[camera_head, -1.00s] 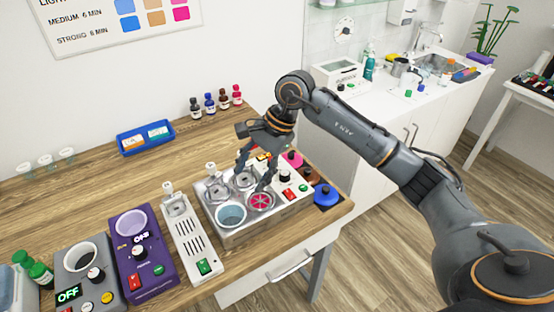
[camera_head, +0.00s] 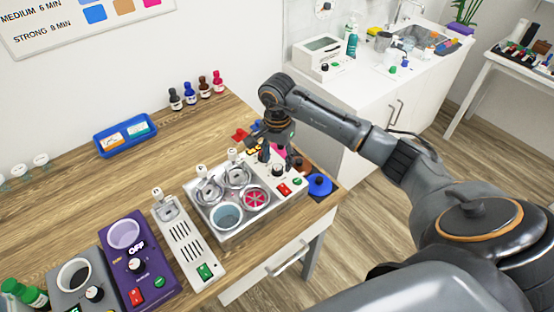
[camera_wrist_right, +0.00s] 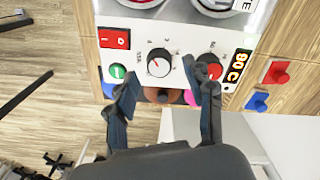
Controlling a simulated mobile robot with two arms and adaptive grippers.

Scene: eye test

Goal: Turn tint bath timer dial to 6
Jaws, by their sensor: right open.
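The tint bath (camera_head: 228,240) is a metal unit with several round wells on the wooden bench. Its white control panel holds the timer dial (camera_head: 278,170), a dark knob on a white face. In the right wrist view the timer dial (camera_wrist_right: 158,66) lies between my open fingertips, beside a red switch and a green button. Its exact pointer reading is too small to tell. My right gripper (camera_head: 277,157) is open and empty above the panel; it also shows in the wrist view (camera_wrist_right: 162,72). I cannot tell whether it touches the knob. My left gripper is not in view.
A blue lid (camera_head: 319,186) is near the bench edge. A white strip device (camera_head: 184,240) and purple heater (camera_head: 134,262) stand left.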

